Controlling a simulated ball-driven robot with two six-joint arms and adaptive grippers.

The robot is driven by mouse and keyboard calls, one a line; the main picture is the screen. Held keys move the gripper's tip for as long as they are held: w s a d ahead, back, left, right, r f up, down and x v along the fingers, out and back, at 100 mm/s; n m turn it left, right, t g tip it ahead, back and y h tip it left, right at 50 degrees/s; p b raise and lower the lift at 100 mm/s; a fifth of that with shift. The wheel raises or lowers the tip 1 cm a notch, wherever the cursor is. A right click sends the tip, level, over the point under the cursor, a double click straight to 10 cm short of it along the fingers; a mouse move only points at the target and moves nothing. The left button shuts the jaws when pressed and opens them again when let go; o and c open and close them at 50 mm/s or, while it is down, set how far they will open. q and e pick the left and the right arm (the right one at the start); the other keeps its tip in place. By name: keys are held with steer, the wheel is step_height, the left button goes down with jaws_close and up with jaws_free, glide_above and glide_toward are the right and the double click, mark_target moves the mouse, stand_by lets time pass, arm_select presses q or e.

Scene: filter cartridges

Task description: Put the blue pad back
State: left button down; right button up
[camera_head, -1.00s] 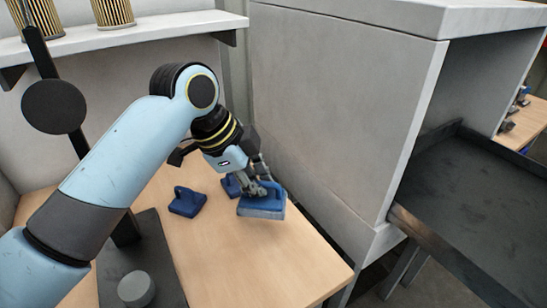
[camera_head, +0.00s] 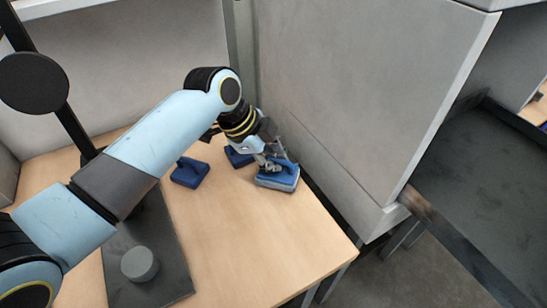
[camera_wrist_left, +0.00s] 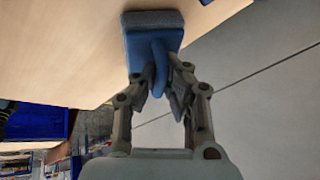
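A blue pad (camera_head: 277,181) with a grey lower layer and a raised blue handle is at the right edge of the wooden table. My left gripper (camera_head: 272,162) comes down on it from above, with its fingers at the handle. In the left wrist view the two fingers (camera_wrist_left: 162,85) are on either side of the handle, closed in on it, and the pad (camera_wrist_left: 152,38) shows beyond them. I cannot tell whether the pad's underside touches the table. My right gripper is not in view.
Two other blue blocks with handles, one at the left (camera_head: 190,173) and one behind (camera_head: 238,157), stand on the table (camera_head: 245,235). A dark plate with a grey round knob (camera_head: 139,264) is at front left. A tall grey cabinet (camera_head: 340,110) rises just right of the pad.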

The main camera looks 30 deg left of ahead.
arm_select(q)
steer(key=shift+f, duration=0.15)
steer(key=c, duration=1.5)
jaws_free()
steer(key=v, duration=1.2)
steer(key=shift+r, duration=0.2)
